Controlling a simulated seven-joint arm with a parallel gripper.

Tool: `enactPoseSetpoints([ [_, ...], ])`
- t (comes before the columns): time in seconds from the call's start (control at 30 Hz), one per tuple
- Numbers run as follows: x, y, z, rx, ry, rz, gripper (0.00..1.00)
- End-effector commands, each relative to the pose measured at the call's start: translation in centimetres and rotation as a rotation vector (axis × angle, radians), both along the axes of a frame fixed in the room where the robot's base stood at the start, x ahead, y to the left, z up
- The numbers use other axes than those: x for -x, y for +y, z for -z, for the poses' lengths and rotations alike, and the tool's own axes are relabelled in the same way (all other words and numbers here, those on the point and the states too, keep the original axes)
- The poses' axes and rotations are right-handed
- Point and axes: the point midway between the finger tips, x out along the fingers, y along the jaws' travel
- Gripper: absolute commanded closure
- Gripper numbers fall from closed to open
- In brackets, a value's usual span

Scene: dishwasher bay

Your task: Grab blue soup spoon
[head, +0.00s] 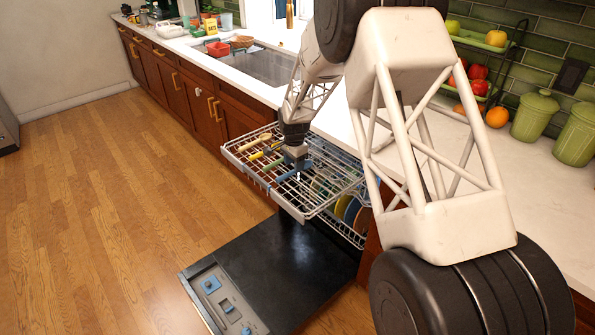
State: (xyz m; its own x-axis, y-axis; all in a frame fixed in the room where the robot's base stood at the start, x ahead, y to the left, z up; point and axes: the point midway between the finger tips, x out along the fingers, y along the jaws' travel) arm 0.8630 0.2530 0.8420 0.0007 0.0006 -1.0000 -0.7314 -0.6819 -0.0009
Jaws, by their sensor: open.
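A long blue utensil (283,178), which looks like the blue soup spoon, lies in the pulled-out upper rack (236,155) of the dishwasher. Its bowl is not clear at this size. My gripper (297,168) is over the rack, pointing down, right at the blue utensil's right end. It is open. The small view does not show whether the fingers touch the utensil or stand around it.
A yellow utensil (264,153) and a wooden spoon (250,144) lie farther left in the rack. Plates (350,210) stand below it. The open dishwasher door (270,270) lies low in front. The countertop (545,190) is on the right.

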Motion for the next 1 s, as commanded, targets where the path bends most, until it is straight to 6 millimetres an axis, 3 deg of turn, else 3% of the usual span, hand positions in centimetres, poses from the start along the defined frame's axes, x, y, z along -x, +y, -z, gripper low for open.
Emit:
enactPoseSetpoints([
  [0.1,0.0,0.0,1.5,0.000,0.001,0.000,0.50],
  [0.3,0.0,0.0,2.6,0.000,0.000,0.000,0.50],
  [0.83,0.0,0.0,2.7,0.000,0.000,0.000,0.50],
  [0.87,0.0,0.0,2.7,0.000,0.000,0.000,0.52],
  [1.0,0.0,0.0,2.7,0.000,0.000,0.000,0.73],
])
